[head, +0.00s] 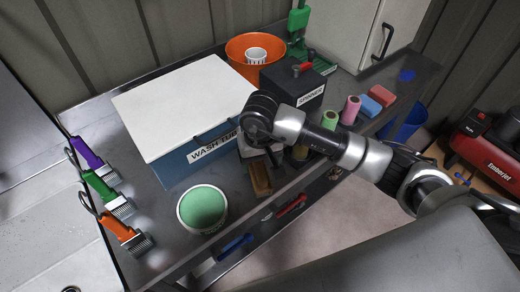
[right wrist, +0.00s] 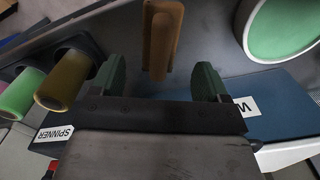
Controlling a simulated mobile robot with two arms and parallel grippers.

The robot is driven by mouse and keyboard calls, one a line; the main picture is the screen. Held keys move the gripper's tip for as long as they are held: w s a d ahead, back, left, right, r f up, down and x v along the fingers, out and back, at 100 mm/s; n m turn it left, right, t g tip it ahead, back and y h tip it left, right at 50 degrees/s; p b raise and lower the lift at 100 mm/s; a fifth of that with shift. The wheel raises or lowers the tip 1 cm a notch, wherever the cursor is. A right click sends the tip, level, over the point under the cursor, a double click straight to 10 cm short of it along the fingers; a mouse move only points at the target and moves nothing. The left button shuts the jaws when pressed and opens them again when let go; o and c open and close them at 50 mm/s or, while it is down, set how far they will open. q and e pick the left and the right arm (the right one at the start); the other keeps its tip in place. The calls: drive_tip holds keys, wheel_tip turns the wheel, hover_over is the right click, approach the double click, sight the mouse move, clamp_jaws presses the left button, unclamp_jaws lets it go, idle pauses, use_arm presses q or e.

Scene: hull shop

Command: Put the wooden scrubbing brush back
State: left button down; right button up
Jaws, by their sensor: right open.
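The wooden scrubbing brush (head: 260,178) lies on the grey bench top, in front of the blue wash tub (head: 182,165) and right of a round pot with a green top. In the right wrist view the brush (right wrist: 160,42) shows as a brown block. My right gripper (head: 264,157) is just behind the brush, by the tub's front right corner. In the right wrist view its two green fingers (right wrist: 162,80) are open and empty, with the brush beyond and between the tips, seemingly apart from them. My left gripper is not in view.
The pot with a green top (head: 203,208) stands near the bench's front edge. A black spinner box (head: 300,85) and coloured rolls (head: 350,110) stand to the right. An orange bucket (head: 248,45) stands behind.

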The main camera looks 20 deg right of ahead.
sight(260, 170)
wheel_tip(260, 170, up, 6)
drive_tip(key=b, duration=0.1)
drive_tip(key=shift+r+b, duration=0.25)
drive_tip(key=shift+b, duration=0.05)
